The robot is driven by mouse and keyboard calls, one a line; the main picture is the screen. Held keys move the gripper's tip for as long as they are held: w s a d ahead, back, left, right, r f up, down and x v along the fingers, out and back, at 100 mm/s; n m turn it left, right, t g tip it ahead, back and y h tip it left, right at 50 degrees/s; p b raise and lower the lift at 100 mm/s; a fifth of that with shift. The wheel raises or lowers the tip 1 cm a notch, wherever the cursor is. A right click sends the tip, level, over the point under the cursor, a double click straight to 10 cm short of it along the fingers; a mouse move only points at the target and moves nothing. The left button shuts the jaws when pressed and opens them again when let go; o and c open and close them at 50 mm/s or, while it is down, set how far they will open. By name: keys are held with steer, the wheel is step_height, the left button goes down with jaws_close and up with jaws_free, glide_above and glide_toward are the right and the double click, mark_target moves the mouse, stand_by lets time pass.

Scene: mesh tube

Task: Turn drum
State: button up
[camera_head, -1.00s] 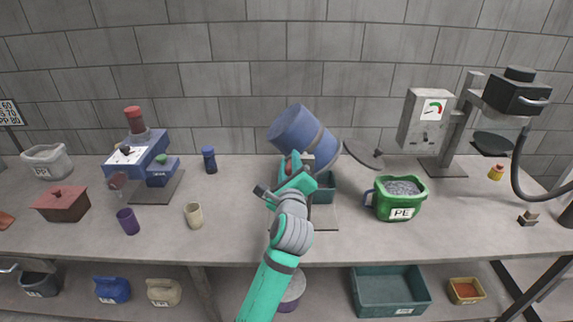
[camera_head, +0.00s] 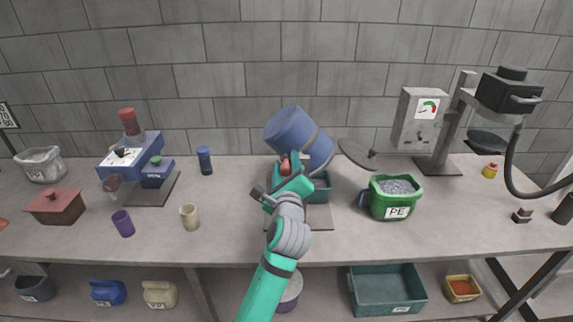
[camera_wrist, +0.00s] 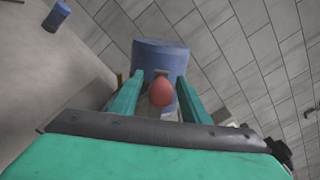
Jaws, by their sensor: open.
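The blue drum (camera_head: 298,136) is tilted on its stand at the back middle of the table. It also shows in the wrist view (camera_wrist: 160,57), straight ahead of the fingers. A red knob (camera_wrist: 161,92) at the drum's near side lies between my two fingers in the wrist view. In the head view the red knob (camera_head: 285,165) is partly hidden by my gripper. My gripper (camera_wrist: 155,97) is open, with its fingers on either side of the knob. I cannot tell whether either finger touches it.
A green PE bucket of grey granules (camera_head: 392,197) stands to the right, with a grey lid (camera_head: 356,154) behind it. A teal bin (camera_head: 320,184) sits below the drum. A beige cup (camera_head: 190,216) and purple cup (camera_head: 123,223) stand left. The table front is mostly clear.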

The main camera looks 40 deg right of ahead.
steer(key=v, duration=1)
steer(key=shift+a+f, duration=0.1)
steer(key=s+a+f+n+t+y, duration=0.1)
steer(key=s+a+f+n+y, duration=0.3)
steer(key=a+f+n, duration=0.7)
steer(key=s+a+f+n+t+y, duration=0.2)
steer(key=s+a+f+n, duration=0.6)
steer(key=n, duration=0.5)
steer(key=s+a+f+n+y, duration=0.1)
steer(key=s+a+f+n, duration=0.2)
steer(key=s+a, duration=0.2)
steer(key=s+a+f+n+g+y, duration=0.1)
steer(key=s+a+f+n+y, duration=0.1)
steer(key=s+a, duration=0.4)
steer(key=s+a+f+n+g+y, duration=0.1)
steer(key=s+a+f+n, duration=0.3)
steer(key=s, duration=0.6)
steer(key=shift+a+n+y, duration=0.4)
steer(key=shift+a+n, duration=0.45)
steer(key=shift+n, duration=0.05)
